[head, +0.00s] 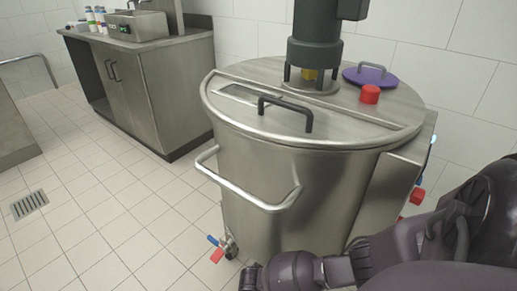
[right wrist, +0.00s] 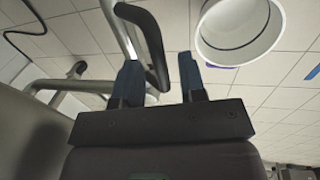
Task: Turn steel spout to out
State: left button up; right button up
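The steel spout cannot be made out for certain. In the head view a thin bent metal tube (head: 143,3) shows at the top edge above the small steel machine (head: 137,24) on the far counter. In the right wrist view a slanted steel tube (right wrist: 122,32) with a dark curved bar beside it lies beyond the fingertips; I cannot tell what it belongs to. My right gripper (right wrist: 159,64) has its two dark blue fingers apart, with no object clearly held between them. My right arm enters the head view from the lower right. My left gripper is not in view.
A large round steel vat (head: 265,185) with a bar handle (head: 245,190) fills the middle. Its top has a dark motor (head: 314,55), a red knob (head: 370,94) and a purple lid (head: 370,75). A steel cabinet (head: 150,90) stands behind left. Tiled floor (head: 100,200) at left is clear.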

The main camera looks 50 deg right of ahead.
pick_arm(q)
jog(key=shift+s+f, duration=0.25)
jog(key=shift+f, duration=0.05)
pick_arm(e)
grip_shut()
